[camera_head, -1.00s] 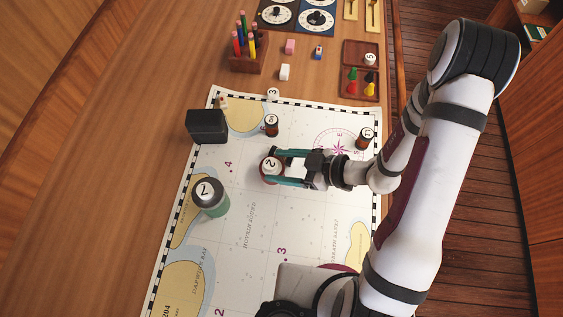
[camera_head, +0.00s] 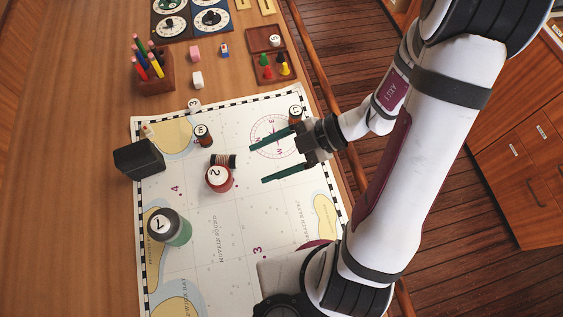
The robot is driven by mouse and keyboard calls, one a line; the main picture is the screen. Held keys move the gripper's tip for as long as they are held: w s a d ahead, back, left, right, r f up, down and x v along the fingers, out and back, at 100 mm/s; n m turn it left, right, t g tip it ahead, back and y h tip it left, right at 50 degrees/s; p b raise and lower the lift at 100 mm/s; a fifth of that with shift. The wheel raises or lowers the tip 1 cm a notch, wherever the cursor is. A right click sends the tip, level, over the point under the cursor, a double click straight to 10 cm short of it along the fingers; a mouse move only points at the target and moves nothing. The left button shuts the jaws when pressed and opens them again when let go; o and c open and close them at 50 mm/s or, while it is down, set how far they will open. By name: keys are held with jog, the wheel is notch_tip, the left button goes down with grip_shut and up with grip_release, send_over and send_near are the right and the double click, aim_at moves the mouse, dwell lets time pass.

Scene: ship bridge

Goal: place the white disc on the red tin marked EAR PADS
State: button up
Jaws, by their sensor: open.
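A red tin (camera_head: 220,187) stands upright on the chart, left of my gripper. A white round face marked 2 (camera_head: 215,174) is on its top; I cannot tell whether it is a loose disc or the tin's own lid. No EAR PADS lettering is readable. Other small white rounds are one marked 3 (camera_head: 194,105) at the chart's far edge and one marked 5 (camera_head: 275,41) in the wooden tray. My gripper (camera_head: 274,158) is open and empty over the chart, its teal fingers pointing left, apart from the tin.
A small dark red-brown cylinder (camera_head: 224,160) lies just behind the tin. A green jar marked 7 (camera_head: 172,228), a black box (camera_head: 139,158) and brown bottles (camera_head: 205,138) (camera_head: 296,116) stand around. A pencil block (camera_head: 156,82) is far left. Chart space nearest me is clear.

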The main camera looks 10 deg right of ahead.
jog(key=s+d+r+m+h, duration=0.1)
jog(key=s+r+m+h, duration=0.4)
jog(key=m, duration=0.8)
jog(key=s+d+r+m+g+h, duration=0.1)
jog(key=s+r+m+h, duration=0.3)
jog(key=m, duration=1)
jog(key=shift+s+d+r+h, duration=0.15)
jog(key=shift+s+r+h, duration=0.25)
jog(key=shift+s, duration=0.85)
